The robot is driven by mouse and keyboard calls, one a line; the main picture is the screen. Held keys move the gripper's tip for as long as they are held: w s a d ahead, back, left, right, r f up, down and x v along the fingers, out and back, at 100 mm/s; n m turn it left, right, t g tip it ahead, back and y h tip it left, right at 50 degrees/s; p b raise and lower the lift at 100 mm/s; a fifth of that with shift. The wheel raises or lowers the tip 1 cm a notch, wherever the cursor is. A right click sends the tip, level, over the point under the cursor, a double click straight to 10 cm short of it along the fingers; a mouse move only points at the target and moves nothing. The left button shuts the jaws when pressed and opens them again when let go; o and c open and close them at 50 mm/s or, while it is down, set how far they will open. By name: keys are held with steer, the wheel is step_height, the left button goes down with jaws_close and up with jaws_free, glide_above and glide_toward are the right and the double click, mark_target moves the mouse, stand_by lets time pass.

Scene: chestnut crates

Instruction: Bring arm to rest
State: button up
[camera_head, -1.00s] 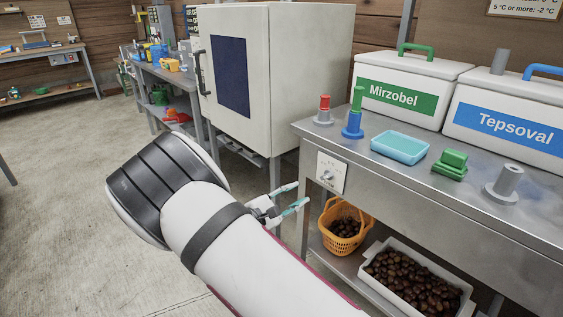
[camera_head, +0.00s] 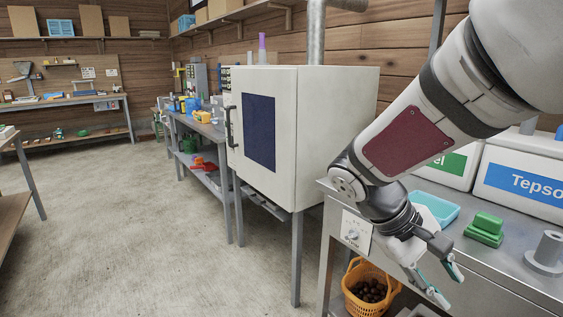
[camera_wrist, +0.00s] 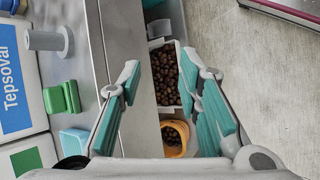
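My gripper (camera_head: 447,285) hangs in front of the steel bench's front edge at the lower right of the head view, pointing down. Its two teal-padded fingers are apart with nothing between them. In the wrist view the fingers of my gripper (camera_wrist: 163,95) are also spread wide. Beyond them, below, show the tray of chestnuts (camera_wrist: 165,73) and the orange basket (camera_wrist: 175,138). My arm is bent and covers part of the bench top and the boxes behind it in the head view.
The steel bench (camera_head: 480,262) holds a light-blue tray (camera_head: 437,207), a green block (camera_head: 485,229), a grey spindle (camera_head: 546,254) and labelled white boxes (camera_head: 520,183). The orange basket (camera_head: 366,290) stands below. A white cabinet (camera_head: 308,130) stands left of the bench. The concrete floor (camera_head: 130,240) at left is clear.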

steer(key=s+a+r+m+t+y, duration=0.1)
steer(key=s+a+m+y, duration=0.2)
steer(key=s, duration=0.8)
steer(key=s+a+r+m+t+y, duration=0.1)
steer(key=s+a+y, duration=0.3)
steer(key=s, duration=0.6)
step_height(320, 180, up, 23)
steer(key=t+p, duration=0.3)
steer(key=p, duration=1.8)
steer(key=shift+d+t+y, duration=0.25)
steer(key=shift+t+y, duration=0.15)
steer(key=shift+s, duration=0.1)
